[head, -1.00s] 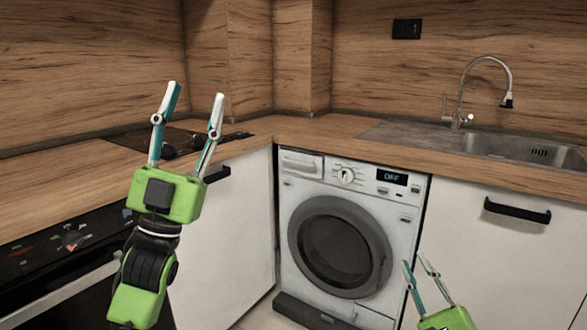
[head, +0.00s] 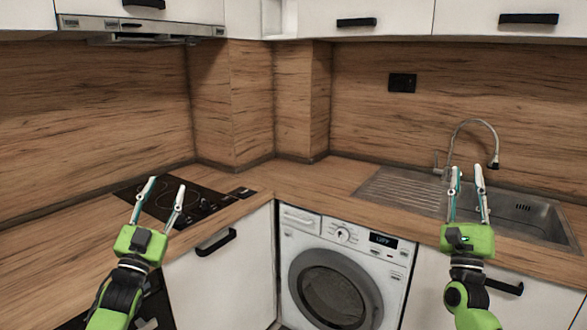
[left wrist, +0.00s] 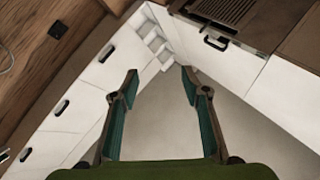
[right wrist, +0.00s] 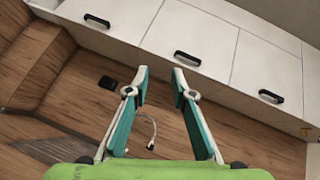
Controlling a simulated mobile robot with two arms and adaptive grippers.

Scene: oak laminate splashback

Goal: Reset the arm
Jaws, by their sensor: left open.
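My left gripper (head: 158,204) is raised in front of the hob on the left, open with nothing between its fingers. Its spread fingers (left wrist: 158,85) also show in the left wrist view, with upper cabinets and the range hood beyond. My right gripper (head: 467,192) is raised in front of the sink on the right, its fingers apart and empty. Its fingers (right wrist: 159,85) also show in the right wrist view, facing the wood splashback and upper cabinets. Both grippers point upward in the head view.
A black hob (head: 170,203) lies in the left worktop. A washing machine (head: 340,270) stands under the corner. The sink (head: 520,215) and its curved tap (head: 478,123) are behind my right gripper. White upper cabinets (head: 395,17) and a range hood (head: 140,26) are overhead. The corner worktop is clear.

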